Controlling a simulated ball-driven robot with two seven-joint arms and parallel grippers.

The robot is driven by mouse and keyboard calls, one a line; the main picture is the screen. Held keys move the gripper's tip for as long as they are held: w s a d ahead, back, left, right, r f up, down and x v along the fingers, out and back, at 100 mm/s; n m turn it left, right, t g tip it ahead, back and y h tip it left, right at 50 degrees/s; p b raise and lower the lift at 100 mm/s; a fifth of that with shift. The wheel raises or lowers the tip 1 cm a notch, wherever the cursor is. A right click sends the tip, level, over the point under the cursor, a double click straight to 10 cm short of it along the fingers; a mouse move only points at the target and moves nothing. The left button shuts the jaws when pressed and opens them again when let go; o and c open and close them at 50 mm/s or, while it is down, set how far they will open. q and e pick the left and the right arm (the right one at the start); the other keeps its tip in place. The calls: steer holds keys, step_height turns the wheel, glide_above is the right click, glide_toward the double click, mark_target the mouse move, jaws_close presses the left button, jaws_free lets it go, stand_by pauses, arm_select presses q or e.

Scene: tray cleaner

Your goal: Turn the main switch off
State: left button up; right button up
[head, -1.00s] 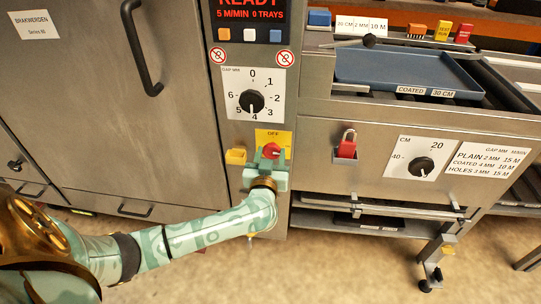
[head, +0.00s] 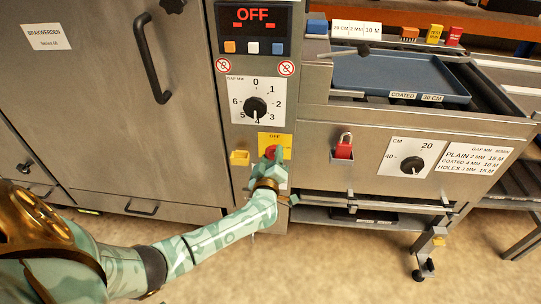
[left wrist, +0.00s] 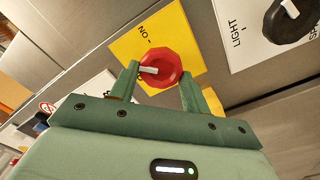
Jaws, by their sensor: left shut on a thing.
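The main switch is a red knob (head: 270,152) on a yellow plate (head: 284,140) low on the machine's front panel. The display (head: 252,17) above it reads OFF. My left gripper (head: 271,164) is at the knob and partly covers it. In the left wrist view the red knob (left wrist: 172,68) with its white pointer lies between the two green fingers (left wrist: 159,84), which are shut on it. The plate's ON mark (left wrist: 148,32) shows there; its OFF label shows in the head view. My right gripper is not in view.
A gap dial (head: 255,106) sits above the switch and a yellow holder (head: 239,158) is left of it. A red padlock (head: 343,147) and a CM dial (head: 412,166) are to the right. A blue tray (head: 400,76) lies on the machine's top. Floor below is open.

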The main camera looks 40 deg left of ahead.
arm_select(q)
steer(key=shift+f+n, duration=0.1)
steer(key=shift+n, duration=0.8)
steer(key=n, duration=0.5)
steer(key=shift+s+f, duration=0.1)
steer(key=shift+f, duration=0.1)
steer(key=shift+n, duration=1)
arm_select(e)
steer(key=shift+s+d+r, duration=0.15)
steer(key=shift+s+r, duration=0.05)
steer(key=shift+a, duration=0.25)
arm_select(q)
steer(key=o, duration=0.9)
steer(key=shift+o, duration=0.4)
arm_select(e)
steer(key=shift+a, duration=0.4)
arm_select(q)
steer(key=shift+s+r, duration=0.1)
